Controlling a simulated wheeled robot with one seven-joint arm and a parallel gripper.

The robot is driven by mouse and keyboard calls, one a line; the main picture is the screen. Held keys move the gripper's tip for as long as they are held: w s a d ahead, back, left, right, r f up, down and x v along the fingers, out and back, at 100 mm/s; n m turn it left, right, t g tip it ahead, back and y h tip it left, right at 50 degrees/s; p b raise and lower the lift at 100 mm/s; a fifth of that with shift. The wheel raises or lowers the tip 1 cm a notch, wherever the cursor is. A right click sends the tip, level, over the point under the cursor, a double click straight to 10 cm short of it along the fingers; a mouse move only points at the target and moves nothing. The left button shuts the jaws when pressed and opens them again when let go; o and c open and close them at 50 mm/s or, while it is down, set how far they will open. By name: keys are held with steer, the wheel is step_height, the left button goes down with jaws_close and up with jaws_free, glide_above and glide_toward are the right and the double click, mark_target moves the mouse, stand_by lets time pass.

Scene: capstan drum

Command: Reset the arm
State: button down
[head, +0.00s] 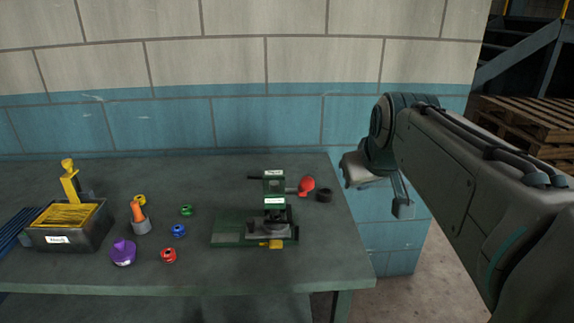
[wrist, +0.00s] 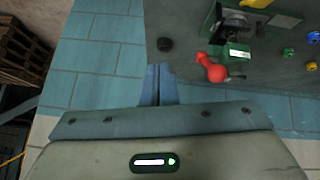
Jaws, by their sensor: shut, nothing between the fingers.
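My gripper (head: 402,207) hangs in the air past the right end of the workbench, apart from everything on it. In the wrist view my gripper (wrist: 158,82) shows its fingers pressed together with nothing between them. My arm reaches in from the right side of the head view and is bent at the wrist, with the fingers pointing down. The nearest things on the bench are a black ring (head: 324,195) and the red knob (head: 306,186) of a green machine (head: 228,228). The black ring also shows in the wrist view (wrist: 165,45).
A tiled wall stands behind. Wooden pallets (head: 525,125) lie at the far right.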

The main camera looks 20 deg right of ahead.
stand_by(0.3)
steer(key=s+a+f+n+g+y+p, duration=0.1)
steer(key=s+a+f+g+p, duration=0.1)
steer(key=a, duration=0.7)
steer(key=s+a+f+g+y+p, duration=0.2)
steer(key=s+a+f+p, duration=0.2)
steer(key=a+f, duration=0.3)
steer(key=a+p, duration=0.1)
steer(key=a, duration=0.2)
steer(key=shift+f+n, duration=0.3)
steer(key=shift+n, duration=0.1)
